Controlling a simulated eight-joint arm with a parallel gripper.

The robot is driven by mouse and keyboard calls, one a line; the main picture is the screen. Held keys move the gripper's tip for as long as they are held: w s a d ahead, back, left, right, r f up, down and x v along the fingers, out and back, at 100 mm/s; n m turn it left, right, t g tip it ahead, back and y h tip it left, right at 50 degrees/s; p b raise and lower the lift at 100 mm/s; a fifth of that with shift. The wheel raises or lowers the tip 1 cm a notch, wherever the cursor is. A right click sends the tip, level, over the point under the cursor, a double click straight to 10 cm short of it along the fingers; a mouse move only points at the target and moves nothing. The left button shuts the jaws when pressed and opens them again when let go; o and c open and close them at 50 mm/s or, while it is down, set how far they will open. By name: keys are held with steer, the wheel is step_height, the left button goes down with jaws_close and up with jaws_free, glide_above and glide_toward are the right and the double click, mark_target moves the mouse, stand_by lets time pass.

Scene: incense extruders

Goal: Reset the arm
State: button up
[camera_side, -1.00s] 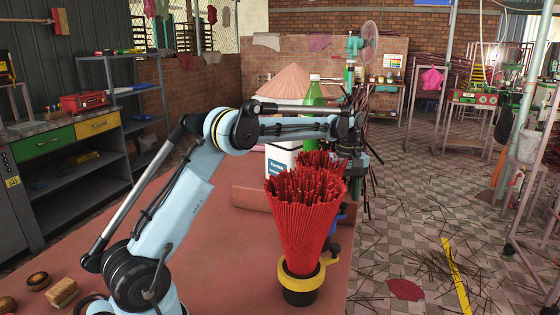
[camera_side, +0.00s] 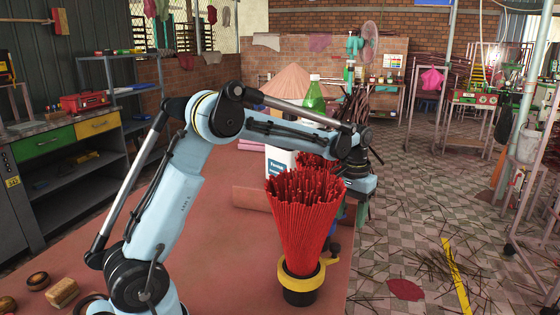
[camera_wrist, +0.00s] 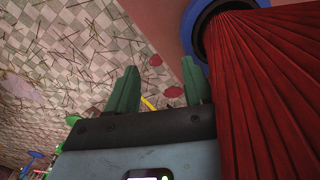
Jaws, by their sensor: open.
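My gripper (camera_wrist: 160,90) is open in the wrist view, with its two green fingers apart and nothing between them. Floor and the table's edge show beyond the fingers. A bundle of red incense sticks (camera_wrist: 262,85) stands in a blue ring holder (camera_wrist: 196,22) close to the right of my gripper. In the side view, a front red bundle (camera_side: 303,215) stands upright in a yellow ring holder (camera_side: 299,283). A rear red bundle (camera_side: 312,160) is mostly hidden behind it and my arm. My wrist is at the right, beside the rear bundle.
A green bottle (camera_side: 315,97) and a white container (camera_side: 279,162) stand behind my forearm. A wooden block (camera_side: 62,292) and round pieces lie at the reddish table's (camera_side: 225,255) lower left. The table's left-middle is clear. Loose sticks litter the tiled floor (camera_side: 420,220).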

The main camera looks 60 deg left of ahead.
steer(key=shift+s+d+m, duration=0.25)
steer(key=shift+s+m, duration=0.4)
steer(key=shift+m, duration=0.3)
steer(key=shift+s+d+m, duration=0.2)
steer(key=shift+s+m, duration=0.45)
steer(key=shift+m, duration=0.35)
steer(key=shift+s+d+m, duration=0.25)
steer(key=shift+s+m, duration=0.4)
steer(key=shift+m, duration=0.3)
steer(key=shift+w, duration=0.1)
steer(key=w+a+n, duration=0.4)
steer(key=w+n, duration=0.2)
steer(key=n, duration=0.5)
steer(key=shift+w+a+n, duration=0.2)
steer(key=shift+a+n, duration=0.15)
steer(key=shift+n, duration=0.05)
steer(key=shift+d, duration=0.1)
